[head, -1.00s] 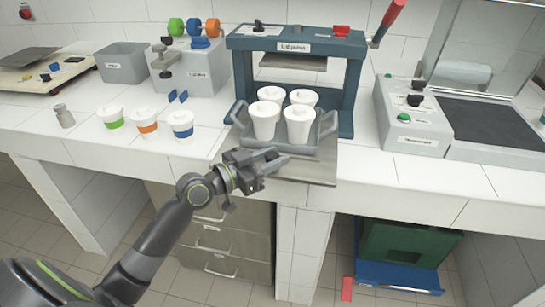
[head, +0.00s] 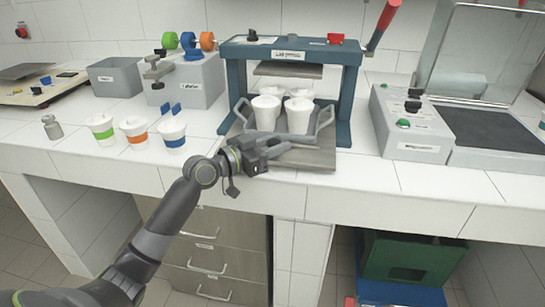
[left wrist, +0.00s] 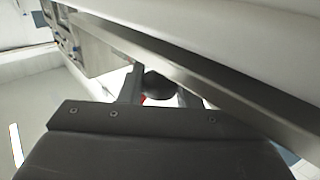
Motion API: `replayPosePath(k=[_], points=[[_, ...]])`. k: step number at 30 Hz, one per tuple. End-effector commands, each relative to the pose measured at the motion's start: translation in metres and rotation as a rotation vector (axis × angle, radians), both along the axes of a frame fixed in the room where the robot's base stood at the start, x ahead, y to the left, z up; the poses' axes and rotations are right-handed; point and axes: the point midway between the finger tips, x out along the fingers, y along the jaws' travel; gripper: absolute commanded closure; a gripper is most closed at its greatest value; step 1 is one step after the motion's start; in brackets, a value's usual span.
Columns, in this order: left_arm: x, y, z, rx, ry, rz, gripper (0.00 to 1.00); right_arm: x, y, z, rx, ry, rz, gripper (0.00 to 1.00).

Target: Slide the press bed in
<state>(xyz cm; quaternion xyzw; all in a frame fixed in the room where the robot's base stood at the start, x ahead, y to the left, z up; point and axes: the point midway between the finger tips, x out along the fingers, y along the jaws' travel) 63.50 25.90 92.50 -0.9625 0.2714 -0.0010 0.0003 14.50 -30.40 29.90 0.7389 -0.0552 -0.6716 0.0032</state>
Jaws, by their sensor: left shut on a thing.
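The lid press (head: 235,80) is a blue frame with a red-handled lever (head: 383,22) and a flat grey platen (head: 288,69). The press bed (head: 308,158) is a flat metal plate sticking out of the frame's front. A grey tray with raised handles (head: 325,120) sits on it and holds several white cups (head: 299,115). The two rear cups are partly hidden behind the front cups and beneath the platen. My left gripper (head: 273,147) is shut at the bed's front left; its exact grip point is hard to see. My right gripper is not in view.
Three lidded cups with green, orange and blue bands (head: 172,131) stand on the counter left of the press. A grey control box (head: 408,125) stands close on the right. Below is a drawer unit (head: 215,255). The counter front beside the bed is clear.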

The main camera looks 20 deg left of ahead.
Motion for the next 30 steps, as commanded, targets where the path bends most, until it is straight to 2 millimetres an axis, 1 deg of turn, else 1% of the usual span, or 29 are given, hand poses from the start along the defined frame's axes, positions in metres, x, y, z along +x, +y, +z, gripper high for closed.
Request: replayPosePath(k=[3,11,12,15,16,25,28,30], points=[[0.003,0.001,-0.001,0.000,0.004,0.001,1.00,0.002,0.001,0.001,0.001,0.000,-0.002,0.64],[0.002,0.001,0.000,0.000,0.004,0.001,1.00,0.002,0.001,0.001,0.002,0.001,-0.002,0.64],[0.002,0.001,0.000,0.000,0.004,0.001,0.66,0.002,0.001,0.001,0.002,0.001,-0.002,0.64],[0.002,0.001,0.000,0.001,0.003,0.001,0.53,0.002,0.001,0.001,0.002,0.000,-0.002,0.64],[0.002,0.001,0.000,0.001,0.003,0.001,0.50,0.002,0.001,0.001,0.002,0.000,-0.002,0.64],[0.001,0.002,0.000,0.001,0.003,0.001,0.50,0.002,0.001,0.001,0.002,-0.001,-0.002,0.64],[-0.005,0.006,-0.001,0.003,0.003,0.003,0.50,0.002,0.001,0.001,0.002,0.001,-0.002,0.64],[-0.012,0.011,-0.001,0.005,0.002,0.003,0.50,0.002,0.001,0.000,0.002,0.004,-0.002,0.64]])
